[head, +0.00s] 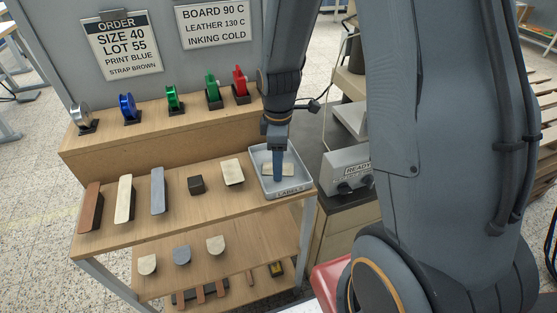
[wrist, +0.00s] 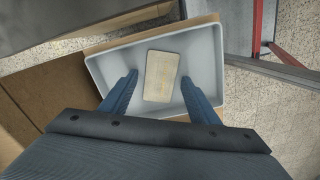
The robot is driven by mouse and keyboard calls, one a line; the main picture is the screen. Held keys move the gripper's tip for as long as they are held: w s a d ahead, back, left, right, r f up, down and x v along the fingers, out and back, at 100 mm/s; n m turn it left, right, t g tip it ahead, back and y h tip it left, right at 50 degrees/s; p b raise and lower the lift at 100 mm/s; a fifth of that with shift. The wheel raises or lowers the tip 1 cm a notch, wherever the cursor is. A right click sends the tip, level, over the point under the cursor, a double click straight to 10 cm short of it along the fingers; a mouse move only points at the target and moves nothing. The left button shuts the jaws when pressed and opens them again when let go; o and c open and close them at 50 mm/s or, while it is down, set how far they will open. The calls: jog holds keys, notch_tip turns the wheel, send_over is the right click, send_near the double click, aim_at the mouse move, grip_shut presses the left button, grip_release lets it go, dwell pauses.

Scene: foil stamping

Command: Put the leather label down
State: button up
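The leather label (wrist: 161,76) is a pale tan rectangle with faint marks on its face. It lies in a light grey tray (wrist: 211,50) marked LABELS, which also shows in the head view (head: 305,178). My gripper (wrist: 159,80) is over the tray with its two blue fingers spread, one on each side of the label. A gap shows between each finger and the label, so it is not gripped. In the head view my gripper (head: 278,180) reaches down into the tray and partly hides the label (head: 268,169).
The tray stands at the right end of a wooden shelf (head: 215,203). Left of it are a pale block (head: 232,172), a dark block (head: 196,185) and several strips. Foil rolls (head: 174,98) stand on the ledge behind. A READY box (head: 346,170) is at right.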

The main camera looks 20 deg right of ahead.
notch_tip(320, 180, up, 11)
jog(key=b, duration=0.2)
jog(key=s+f+m+t, duration=0.1)
jog(key=s+f+m, duration=0.3)
jog(key=s+m, duration=0.6)
jog(key=m, duration=0.3)
jog(key=shift+s+m, duration=0.2)
jog(key=shift+m, duration=0.1)
